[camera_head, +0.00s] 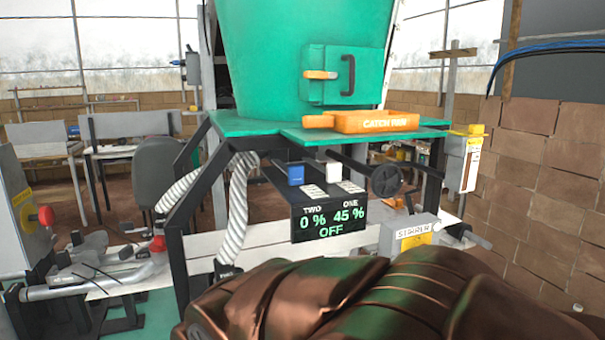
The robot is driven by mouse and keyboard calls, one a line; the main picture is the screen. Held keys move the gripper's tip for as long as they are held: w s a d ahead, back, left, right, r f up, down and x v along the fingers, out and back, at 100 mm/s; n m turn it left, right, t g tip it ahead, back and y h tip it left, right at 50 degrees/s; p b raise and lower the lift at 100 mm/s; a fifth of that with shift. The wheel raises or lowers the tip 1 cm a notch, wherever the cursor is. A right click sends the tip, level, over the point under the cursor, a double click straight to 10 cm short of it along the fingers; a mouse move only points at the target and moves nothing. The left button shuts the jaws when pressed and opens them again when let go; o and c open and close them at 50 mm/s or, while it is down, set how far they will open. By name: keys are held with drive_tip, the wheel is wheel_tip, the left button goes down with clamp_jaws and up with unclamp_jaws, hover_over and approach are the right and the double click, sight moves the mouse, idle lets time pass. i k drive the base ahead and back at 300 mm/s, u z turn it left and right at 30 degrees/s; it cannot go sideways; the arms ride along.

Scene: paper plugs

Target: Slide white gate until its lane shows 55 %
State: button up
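The white gate (333,169) is a small white block on top of the dark control box under the green machine. It sits to the right of a blue gate (295,174). The display (331,222) on the box front reads TWO 0 %, ONE 45 % and OFF. The white gate is on the side of the ONE reading. My gripper is not in view, and nothing is seen touching either gate.
A black round wheel (386,180) stands right of the gates. An orange catch tray (376,122) lies on the green shelf (260,126) above. A grey starter box (408,235) is lower right. A large bronze shape fills the bottom foreground. A striped hose (236,210) hangs left.

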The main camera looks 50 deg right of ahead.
sight(333, 171)
drive_tip(key=k, duration=0.7)
drive_tip(key=z, duration=0.8)
drive_tip(key=i, duration=0.45)
drive_tip(key=u, duration=0.05)
